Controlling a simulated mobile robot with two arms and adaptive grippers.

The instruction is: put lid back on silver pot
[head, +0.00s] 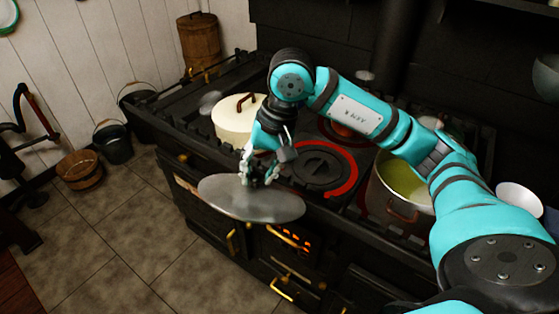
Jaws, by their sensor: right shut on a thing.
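My right gripper (262,176) is shut on a silver lid (250,204), a wide round metal disc held roughly level over the stove's front edge. The lid's handle is hidden by the fingers. A silver pot (398,200) stands uncovered on the right part of the stove, with greenish-yellow contents showing. My right arm passes in front of part of its rim. The lid is to the left of this pot and apart from it. My left gripper is out of view.
The black stove (180,135) has a red-glowing hotplate (318,170) between lid and pot. A cream lidded pot (237,118) stands behind the gripper. A white bowl (518,198) is at the right. Buckets (112,142) and a wooden tub (80,170) stand on the floor left.

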